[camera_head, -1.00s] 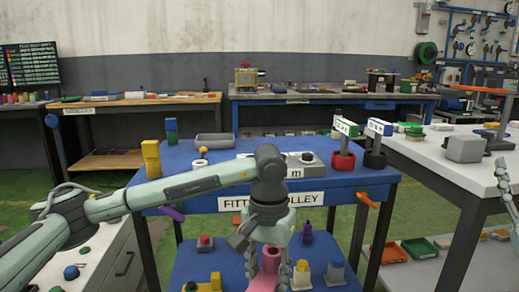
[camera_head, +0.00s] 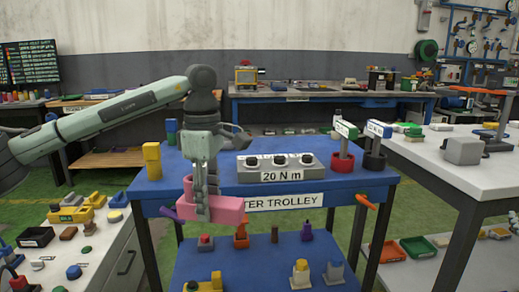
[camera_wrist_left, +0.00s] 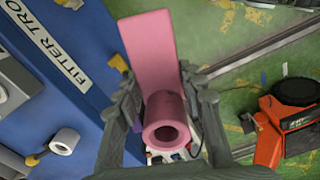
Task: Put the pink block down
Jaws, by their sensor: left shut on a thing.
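The pink block (camera_head: 226,209) hangs in my left gripper (camera_head: 203,186) in the head view, in front of the trolley's left front edge. It has a long flat part lying about level. In the left wrist view the pink block (camera_wrist_left: 150,48) shows its flat plate and a round hollow boss. The fingers of my left gripper (camera_wrist_left: 167,103) stand on both sides of the boss, shut on it. The blue fitter trolley (camera_head: 300,188) lies behind and to the right of the block. My right gripper is not in view.
On the trolley top are a grey 20 N m unit (camera_head: 282,168), a yellow block (camera_head: 152,160) and two red and black holders at right. The lower shelf (camera_head: 262,262) carries several small parts. A white bench (camera_head: 118,240) with small items stands at left.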

